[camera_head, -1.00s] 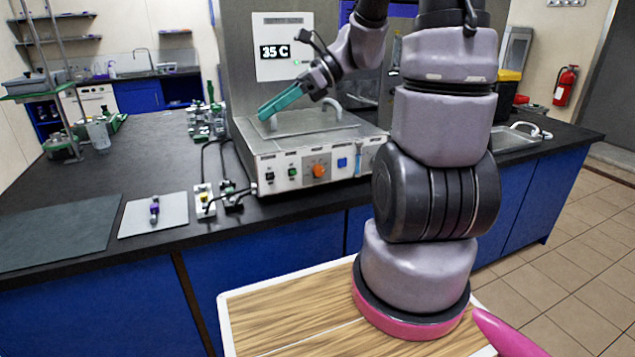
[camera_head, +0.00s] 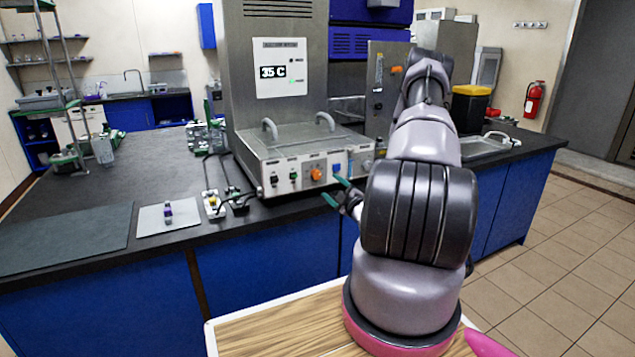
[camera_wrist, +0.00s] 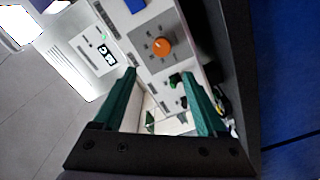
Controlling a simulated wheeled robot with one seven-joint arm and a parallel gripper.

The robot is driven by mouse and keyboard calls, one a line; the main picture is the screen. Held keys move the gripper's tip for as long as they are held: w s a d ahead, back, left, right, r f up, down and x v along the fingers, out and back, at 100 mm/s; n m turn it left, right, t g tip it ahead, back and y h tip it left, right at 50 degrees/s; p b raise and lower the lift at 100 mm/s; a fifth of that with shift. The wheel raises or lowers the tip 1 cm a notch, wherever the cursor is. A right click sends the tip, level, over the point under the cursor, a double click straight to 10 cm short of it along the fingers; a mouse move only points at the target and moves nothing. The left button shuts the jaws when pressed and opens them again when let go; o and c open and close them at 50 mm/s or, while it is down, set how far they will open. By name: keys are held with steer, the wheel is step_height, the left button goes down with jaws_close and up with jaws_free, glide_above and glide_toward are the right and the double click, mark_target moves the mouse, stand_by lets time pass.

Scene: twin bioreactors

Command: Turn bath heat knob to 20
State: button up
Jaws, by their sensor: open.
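The bath (camera_head: 300,148) is a metal box with two lid handles on the dark bench. Its front panel carries an orange heat knob (camera_head: 316,174), which also shows in the wrist view (camera_wrist: 161,47). The display (camera_head: 273,72) above the bath reads 35 C. My gripper (camera_head: 336,191) has green fingers, spread open and empty. It is in front of the panel, low and to the right of the knob in the head view. In the wrist view the knob lies beyond the open fingers (camera_wrist: 158,88), apart from them.
A blue square control (camera_head: 337,168) sits just right of the knob, and small switches sit to its left. Cabled connectors (camera_head: 214,203) stand on the bench left of the bath.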

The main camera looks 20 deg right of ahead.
mark_target(317, 176)
steer(key=w, duration=1)
steer(key=shift+w+f, duration=0.25)
jaws_close()
